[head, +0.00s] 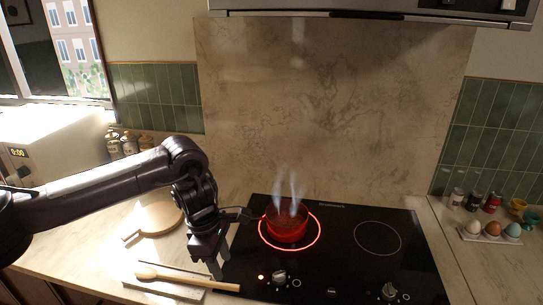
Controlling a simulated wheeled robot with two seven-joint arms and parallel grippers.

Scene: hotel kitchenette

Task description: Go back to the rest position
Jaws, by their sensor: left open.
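My left arm comes in from the left and reaches over the counter. My left gripper (221,262) points down at the left edge of the black cooktop (345,263), above the counter's front part. It is open, with nothing seen between its fingers. A small pot (286,228) stands on the left burner, inside a glowing red ring, with steam rising from it. A dark handle-like part extends left from the pot towards my wrist; the wrist hides where it ends. The gripper is to the left of the pot and nearer the front. My right gripper is not in view.
A wooden spoon (185,281) lies on a board below the gripper. A round wooden board (157,216) lies behind my arm. Egg holder (489,236) and small cans (474,201) stand at right. A range hood (375,12) hangs above. The right burner (378,238) is empty.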

